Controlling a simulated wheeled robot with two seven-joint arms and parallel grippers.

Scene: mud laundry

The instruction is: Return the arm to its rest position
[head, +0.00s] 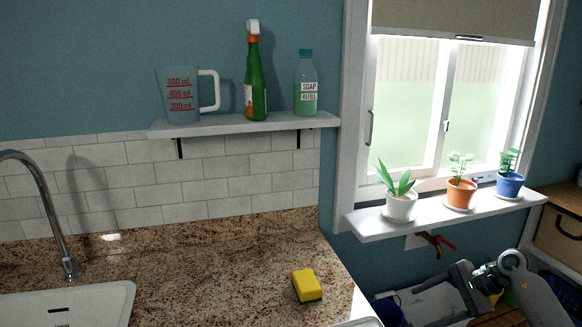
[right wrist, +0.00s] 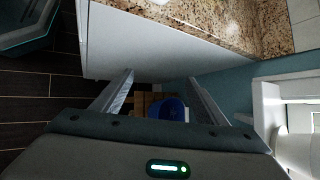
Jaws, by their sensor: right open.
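My right arm (head: 535,295) is in the lower right of the head view, below the window sill and to the right of the counter. In the right wrist view, my right gripper (right wrist: 160,76) is open, with its two fingers apart and nothing between them. A blue round container (right wrist: 167,108) shows beyond the fingers, lower down and apart from them. My left gripper is in neither view.
The granite counter (head: 220,270) holds a yellow sponge (head: 306,284) and a white sink (head: 90,300). Potted plants stand on the window sill (head: 440,215). A wall shelf (head: 235,125) holds a measuring jug, a spray bottle and a soap bottle. Dark floor (right wrist: 45,90) shows beside the counter.

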